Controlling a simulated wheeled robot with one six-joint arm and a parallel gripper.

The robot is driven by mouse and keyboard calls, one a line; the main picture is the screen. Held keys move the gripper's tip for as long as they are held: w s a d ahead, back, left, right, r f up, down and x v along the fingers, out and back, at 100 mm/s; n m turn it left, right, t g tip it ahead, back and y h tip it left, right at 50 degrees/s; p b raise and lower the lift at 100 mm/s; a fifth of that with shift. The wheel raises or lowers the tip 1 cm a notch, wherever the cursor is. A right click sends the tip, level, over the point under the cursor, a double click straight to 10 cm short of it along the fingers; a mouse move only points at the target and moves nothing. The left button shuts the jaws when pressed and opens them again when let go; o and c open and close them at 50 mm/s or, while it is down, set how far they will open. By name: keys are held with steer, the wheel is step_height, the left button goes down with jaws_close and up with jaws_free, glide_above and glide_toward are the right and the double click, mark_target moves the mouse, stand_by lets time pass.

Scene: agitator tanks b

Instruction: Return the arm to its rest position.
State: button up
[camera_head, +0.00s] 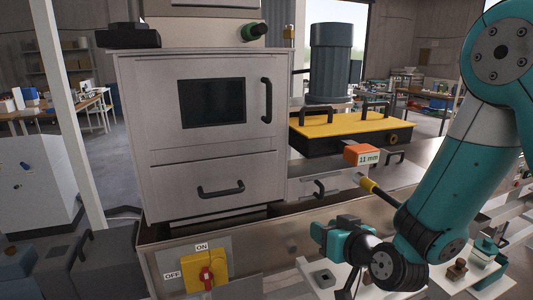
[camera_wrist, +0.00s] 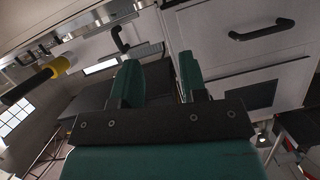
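My arm (camera_head: 460,170) comes down from the upper right in the head view and bends at the wrist. My gripper (camera_head: 318,232) is low, in front of the bench's front face and to the right of the ON/OFF switch. In the wrist view the two teal fingers of my gripper (camera_wrist: 160,72) stand apart with an empty gap between them. They hold nothing and appear clear of the cabinet behind. The fingertips are small and hard to make out in the head view.
A grey cabinet (camera_head: 160,170) with handles and a dark window stands on the bench. A red-and-yellow switch (camera_head: 205,275) is on the bench front. A yellow-and-black lever (camera_head: 378,192) and an orange "11 mm" block (camera_head: 361,154) are near my forearm. A white tray (camera_head: 318,284) lies below.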

steer(key=s+r+n+g+b, duration=0.2)
steer(key=s+g, duration=0.4)
steer(key=s, duration=0.7)
steer(key=s+r+n+g+h+b, duration=0.1)
steer(key=s+r+n+g+b, duration=0.1)
steer(key=s+g, duration=0.5)
steer(key=s+d, duration=0.1)
steer(key=s, duration=0.4)
steer(key=shift+s+r+b, duration=0.3)
steer(key=shift+s+b, duration=0.05)
steer(key=shift+b, duration=0.05)
